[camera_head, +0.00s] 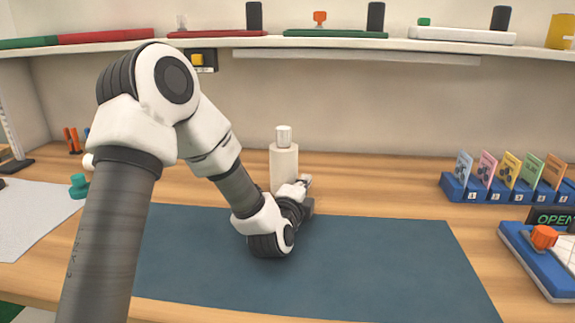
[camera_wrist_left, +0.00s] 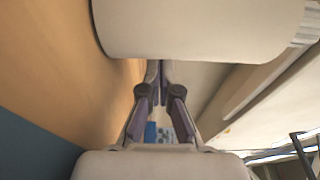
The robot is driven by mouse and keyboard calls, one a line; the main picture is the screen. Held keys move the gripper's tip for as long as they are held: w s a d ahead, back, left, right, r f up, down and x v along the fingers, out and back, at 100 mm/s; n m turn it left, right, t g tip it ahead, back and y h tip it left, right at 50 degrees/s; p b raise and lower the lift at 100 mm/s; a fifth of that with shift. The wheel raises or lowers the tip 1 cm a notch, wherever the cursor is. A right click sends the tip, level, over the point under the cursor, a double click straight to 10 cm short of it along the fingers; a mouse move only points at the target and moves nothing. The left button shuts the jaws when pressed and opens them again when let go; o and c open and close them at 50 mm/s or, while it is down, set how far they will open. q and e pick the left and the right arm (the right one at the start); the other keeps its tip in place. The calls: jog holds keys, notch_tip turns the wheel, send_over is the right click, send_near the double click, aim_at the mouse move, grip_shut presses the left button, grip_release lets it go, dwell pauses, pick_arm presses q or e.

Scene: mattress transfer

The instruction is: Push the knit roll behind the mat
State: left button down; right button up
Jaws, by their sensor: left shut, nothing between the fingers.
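The knit roll (camera_head: 284,165) looks like an upright cream cylinder with a narrower pale top. It stands on the wooden table by the far edge of the dark blue mat (camera_head: 390,265); its lower part is partly hidden by my arm. My left gripper (camera_head: 306,185) is low at the roll's near right side, by the mat's far edge. In the left wrist view a large pale rounded body, apparently the roll (camera_wrist_left: 200,28), fills the top beside my gripper (camera_wrist_left: 160,75). The fingers are shut and empty. I cannot tell whether they touch the roll. The right gripper is not in view.
A blue card rack (camera_head: 455,187) stands at the right, with a blue tray (camera_head: 540,265) with an orange knob in front of it. A teal piece (camera_head: 79,186) and a pale sheet (camera_head: 30,215) lie left. A shelf (camera_head: 300,43) spans the back wall. Table right of the roll is clear.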

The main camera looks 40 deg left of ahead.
pick_arm(q)
jog(key=r, duration=0.1)
jog(key=d+r+p, duration=0.1)
jog(key=r, duration=0.2)
jog(key=shift+w+d+r+p, duration=0.15)
jog(key=shift+w+r+p, duration=0.2)
jog(key=shift+p, duration=0.05)
notch_tip(320, 180, up, 11)
jog(key=a+p, duration=0.1)
jog(key=p, duration=0.1)
jog(key=s+a+p, duration=1.3)
jog(key=a+p, duration=0.3)
jog(key=p, duration=1.4)
jog(key=shift+f+p, duration=0.4)
